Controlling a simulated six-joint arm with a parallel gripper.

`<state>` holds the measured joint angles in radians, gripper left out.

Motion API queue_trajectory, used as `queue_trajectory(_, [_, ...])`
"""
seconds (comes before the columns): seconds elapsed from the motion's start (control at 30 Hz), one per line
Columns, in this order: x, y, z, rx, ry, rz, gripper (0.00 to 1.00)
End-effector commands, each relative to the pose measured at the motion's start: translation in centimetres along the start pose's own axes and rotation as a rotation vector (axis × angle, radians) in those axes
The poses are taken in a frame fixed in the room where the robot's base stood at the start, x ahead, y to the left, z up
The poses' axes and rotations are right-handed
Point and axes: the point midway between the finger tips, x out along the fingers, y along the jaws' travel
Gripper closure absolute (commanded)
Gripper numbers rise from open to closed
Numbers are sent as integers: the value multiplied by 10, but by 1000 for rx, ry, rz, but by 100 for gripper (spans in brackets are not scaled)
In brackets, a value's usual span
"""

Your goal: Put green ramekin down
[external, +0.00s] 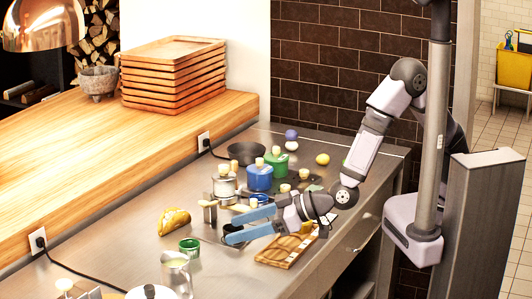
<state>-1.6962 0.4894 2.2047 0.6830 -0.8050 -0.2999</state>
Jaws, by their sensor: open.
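The small green ramekin (189,247) stands upright on the steel counter (135,240), with a pale rim and a green inside. My gripper (229,228) has blue fingers that point left. The gripper's height above the counter is hard to tell from this view.
A folded taco (173,221) lies behind the ramekin, and a metal pitcher (177,275) stands in front. A wooden board (277,256) lies below my gripper. Blue and green lidded pots (259,178) and a dark pan (246,152) stand farther back.

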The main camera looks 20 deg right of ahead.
Motion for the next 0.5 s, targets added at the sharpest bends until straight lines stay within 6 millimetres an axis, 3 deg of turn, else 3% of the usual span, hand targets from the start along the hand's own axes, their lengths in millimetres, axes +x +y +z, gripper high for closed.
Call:
queue_trajectory(0.17, [-4,0,-10,1,4,0,39])
queue_trajectory(0.5, [-24,0,-59,3,5,-2,39])
